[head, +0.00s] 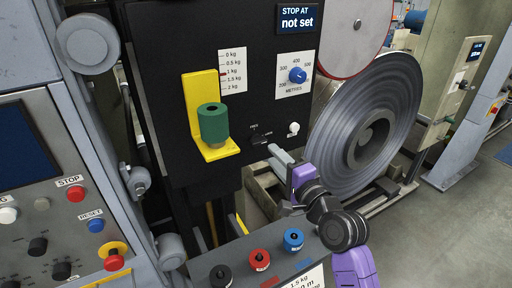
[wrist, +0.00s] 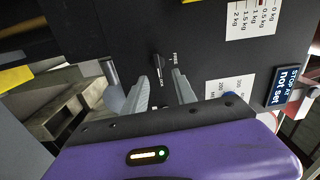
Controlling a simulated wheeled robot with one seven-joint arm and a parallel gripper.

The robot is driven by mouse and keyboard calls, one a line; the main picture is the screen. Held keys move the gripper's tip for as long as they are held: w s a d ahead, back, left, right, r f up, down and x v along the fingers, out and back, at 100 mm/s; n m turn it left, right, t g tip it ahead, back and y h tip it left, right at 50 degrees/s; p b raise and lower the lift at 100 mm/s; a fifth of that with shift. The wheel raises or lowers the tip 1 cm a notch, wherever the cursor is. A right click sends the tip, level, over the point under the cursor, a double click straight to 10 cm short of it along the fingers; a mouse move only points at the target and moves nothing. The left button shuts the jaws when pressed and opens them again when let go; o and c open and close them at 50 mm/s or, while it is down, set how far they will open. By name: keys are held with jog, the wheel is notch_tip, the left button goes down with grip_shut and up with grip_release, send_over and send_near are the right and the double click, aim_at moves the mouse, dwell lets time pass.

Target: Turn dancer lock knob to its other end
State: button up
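The dancer lock knob (head: 259,139) is a small black knob on the black panel, right of the green weight, with small white FREE and LOCK labels by it. In the wrist view the knob (wrist: 157,64) lies just beyond my fingertips, with FREE to its right and the other label below it. I cannot tell for sure which label it points at. My gripper (head: 274,153) comes in from the lower right in the head view. In the wrist view my gripper (wrist: 162,76) is open, its two grey fingers apart and nothing between them. The fingertips appear short of the knob.
A yellow bracket (head: 217,154) carries a green cylinder (head: 213,123) left of the knob. A white knob (head: 293,128) and blue metres dial (head: 298,75) are to the right. A large steel coil (head: 397,108) stands beyond. Coloured knobbed weights, including a red one (head: 260,259), are in front.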

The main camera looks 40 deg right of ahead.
aim_at(260, 144)
jog(key=shift+m, duration=0.3)
jog(key=p+x, duration=0.1)
jog(key=x, duration=0.5)
jog(key=shift+w+f+p, duration=0.1)
jog(key=shift+p, duration=0.2)
jog(key=shift+x, duration=0.8)
jog(key=shift+f, duration=0.1)
jog(key=shift+c, duration=0.4)
grip_shut()
